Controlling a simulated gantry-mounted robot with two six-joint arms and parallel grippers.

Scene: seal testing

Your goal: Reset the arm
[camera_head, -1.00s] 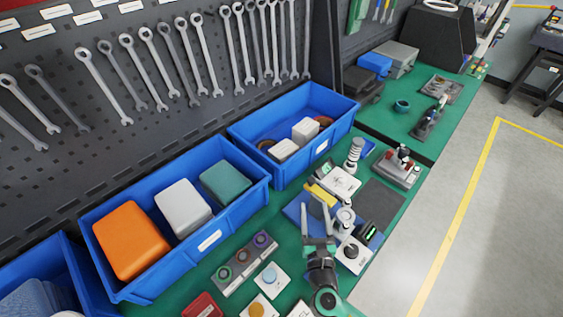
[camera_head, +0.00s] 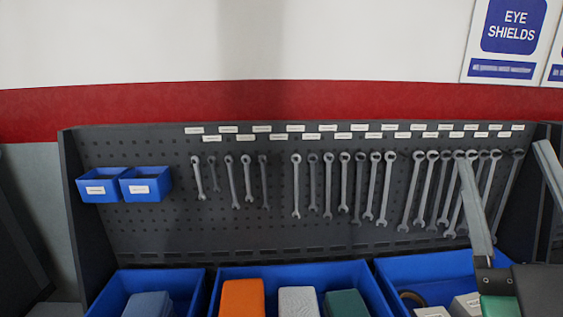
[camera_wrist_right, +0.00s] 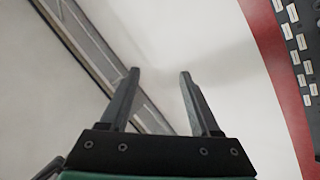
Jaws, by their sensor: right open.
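My right gripper (camera_head: 502,153) is at the right side of the head view, raised in front of the pegboard and close to the camera. Its two grey fingers point up and stand well apart, with nothing between them. In the right wrist view the same gripper (camera_wrist_right: 159,74) is open and empty, facing a pale wall or ceiling surface. My left gripper is in neither view.
A dark pegboard (camera_head: 120,232) holds rows of wrenches (camera_head: 296,187) and two small blue bins (camera_head: 146,184). Large blue bins along the bottom hold an orange block (camera_head: 242,298), a white block (camera_head: 298,301) and a teal block (camera_head: 346,303). The bench top is out of view.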

